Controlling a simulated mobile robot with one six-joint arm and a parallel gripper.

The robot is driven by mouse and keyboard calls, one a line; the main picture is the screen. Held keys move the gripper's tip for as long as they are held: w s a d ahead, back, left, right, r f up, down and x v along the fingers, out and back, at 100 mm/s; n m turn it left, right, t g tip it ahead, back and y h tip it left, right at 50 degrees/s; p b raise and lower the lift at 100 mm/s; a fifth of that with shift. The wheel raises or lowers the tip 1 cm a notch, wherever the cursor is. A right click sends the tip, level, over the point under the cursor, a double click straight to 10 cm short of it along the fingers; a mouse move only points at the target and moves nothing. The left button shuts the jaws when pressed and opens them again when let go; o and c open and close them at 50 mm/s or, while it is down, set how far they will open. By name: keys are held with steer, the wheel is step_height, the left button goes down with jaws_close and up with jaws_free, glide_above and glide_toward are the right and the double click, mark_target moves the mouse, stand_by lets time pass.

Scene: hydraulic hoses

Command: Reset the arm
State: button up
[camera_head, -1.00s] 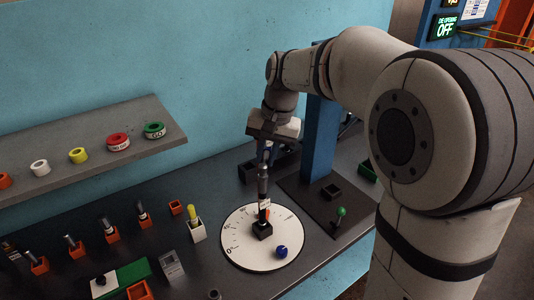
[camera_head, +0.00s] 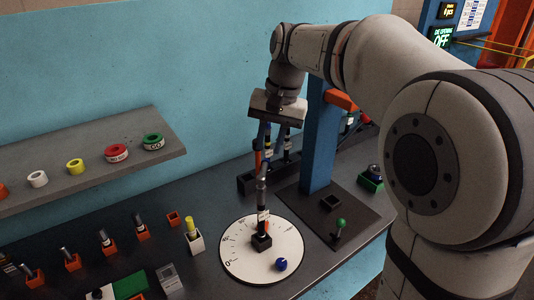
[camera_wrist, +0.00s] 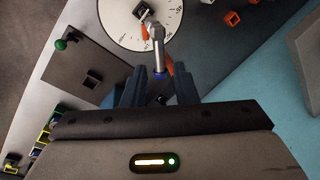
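My gripper (camera_head: 272,128) hangs pointing down above a round white dial plate (camera_head: 237,264). In the wrist view its two blue-grey fingers (camera_wrist: 157,78) stand apart with a gap between them. A hose (camera_head: 262,205) with a silver upper end and dark lower part stands upright in a black block (camera_head: 261,242) on the dial. Its silver end (camera_wrist: 156,48) shows ahead of the fingers in the wrist view, and it appears free of them. In the head view the fingers partly overlap hoses behind, so their tips are hard to pick out.
A blue post (camera_head: 320,140) rises close to the right of my gripper. A black rack (camera_head: 246,184) with hoses stands behind. A blue ball knob (camera_head: 281,264) and a green knob (camera_head: 341,223) stand near. A shelf (camera_head: 100,160) with coloured rings is at left.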

steer(key=shift+r, duration=0.3)
steer(key=shift+d, duration=0.15)
steer(key=s+d+f+n+t+h, duration=0.1)
steer(key=s+d+f, duration=0.4)
steer(key=s, duration=0.5)
steer(key=s+d+f+n+t+h, duration=0.1)
steer(key=s+d+f, duration=0.5)
steer(key=s, duration=0.3)
steer(key=shift+s+f+t, duration=0.3)
steer(key=shift+s+f, duration=0.1)
steer(key=shift+f, duration=0.4)
steer(key=shift+a, duration=0.1)
